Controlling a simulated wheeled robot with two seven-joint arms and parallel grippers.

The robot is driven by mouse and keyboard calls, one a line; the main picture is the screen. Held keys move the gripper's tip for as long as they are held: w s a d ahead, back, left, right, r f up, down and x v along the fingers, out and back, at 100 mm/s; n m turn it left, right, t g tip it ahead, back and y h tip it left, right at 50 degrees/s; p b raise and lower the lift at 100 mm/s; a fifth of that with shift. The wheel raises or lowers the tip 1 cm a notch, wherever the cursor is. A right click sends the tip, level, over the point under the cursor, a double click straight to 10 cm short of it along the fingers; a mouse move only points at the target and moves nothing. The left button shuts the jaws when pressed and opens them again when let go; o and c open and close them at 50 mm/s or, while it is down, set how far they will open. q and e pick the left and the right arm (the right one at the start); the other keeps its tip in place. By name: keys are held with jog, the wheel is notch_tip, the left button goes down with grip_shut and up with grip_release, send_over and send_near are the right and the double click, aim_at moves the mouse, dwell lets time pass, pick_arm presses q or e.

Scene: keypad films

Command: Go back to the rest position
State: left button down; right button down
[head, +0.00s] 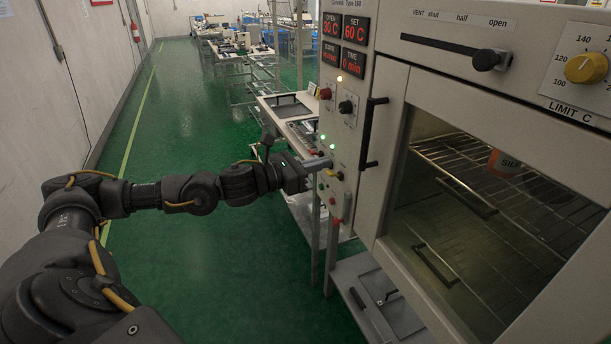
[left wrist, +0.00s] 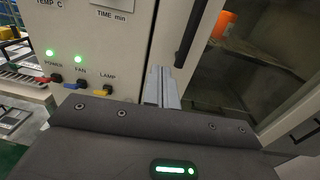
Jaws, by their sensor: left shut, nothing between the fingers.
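My left arm reaches in from the left in the head view, and its gripper (head: 318,163) is close in front of the oven's control panel, at the height of the small switches. In the left wrist view the left gripper's fingers (left wrist: 162,88) are together with nothing between them. They point at the oven front beside the dark door handle (left wrist: 190,35). Whether the fingertips touch the panel I cannot tell. My right gripper is in neither view.
The oven (head: 395,80) fills the right side, its door (head: 392,150) shut, with wire racks and an orange container (head: 503,163) inside. Power, fan and lamp switches (left wrist: 80,87) sit left of my fingers. A bench (head: 270,103) stands behind. Green floor (head: 170,260) is free at left.

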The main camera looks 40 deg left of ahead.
pick_arm(q)
jog(key=v, duration=0.3)
jog(key=shift+a+b, duration=0.1)
jog(key=shift+b, duration=0.3)
